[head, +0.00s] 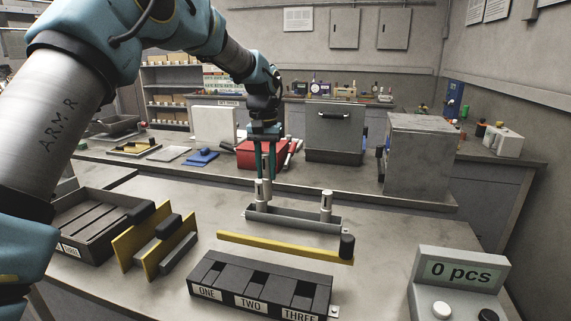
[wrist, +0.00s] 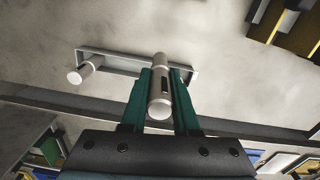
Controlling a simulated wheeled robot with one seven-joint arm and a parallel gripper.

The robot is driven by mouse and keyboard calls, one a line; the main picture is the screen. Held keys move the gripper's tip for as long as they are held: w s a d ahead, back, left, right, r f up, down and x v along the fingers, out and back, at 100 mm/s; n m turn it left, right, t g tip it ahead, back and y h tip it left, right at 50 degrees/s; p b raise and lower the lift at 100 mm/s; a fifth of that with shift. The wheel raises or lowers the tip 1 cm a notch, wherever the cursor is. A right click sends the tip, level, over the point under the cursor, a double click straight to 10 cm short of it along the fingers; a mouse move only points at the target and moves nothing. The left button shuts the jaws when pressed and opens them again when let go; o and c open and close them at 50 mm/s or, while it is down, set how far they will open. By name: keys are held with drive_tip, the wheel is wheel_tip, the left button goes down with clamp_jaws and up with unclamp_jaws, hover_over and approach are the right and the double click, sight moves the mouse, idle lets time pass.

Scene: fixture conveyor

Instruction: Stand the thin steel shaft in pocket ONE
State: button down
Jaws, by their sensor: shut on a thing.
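My gripper (head: 264,182) points down at the grey tray (head: 290,219) and is shut on a steel shaft (head: 263,194) at the tray's left end. In the wrist view this upright shaft (wrist: 160,88) stands between the two teal fingers (wrist: 160,95). Its lower end is at the tray; I cannot tell whether it is lifted. A second steel shaft (head: 326,206) stands upright at the tray's right end, apart from my gripper. I cannot tell which shaft is thinner. The black pocket block (head: 240,283), labelled ONE, TWO and THREE, is nearer, with pocket ONE (head: 214,267) at its left.
A yellow bar (head: 280,245) with a black knob (head: 347,246) lies between tray and block. Yellow plates (head: 155,240) and a dark bin (head: 90,228) stand left. A counter box reading 0 pcs (head: 460,280) stands right. The bench between block and counter is clear.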

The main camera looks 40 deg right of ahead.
drive_tip(key=s+a+n+p, duration=0.1)
drive_tip(key=s+a, duration=0.2)
drive_tip(key=a, duration=0.7)
drive_tip(key=s+a+p, duration=0.2)
drive_tip(key=s+a, duration=0.2)
drive_tip(key=a, duration=0.5)
drive_tip(key=shift+s+a+f+n, duration=0.15)
drive_tip(key=shift+s+a+n, duration=0.1)
drive_tip(key=shift+a+n, duration=0.15)
drive_tip(key=shift+f+b, duration=2)
drive_tip(key=shift+f, duration=0.85)
drive_tip(key=shift+f+b, duration=1.55)
drive_tip(key=shift+f, duration=0.7)
drive_tip(key=c, duration=0.6)
unclamp_jaws()
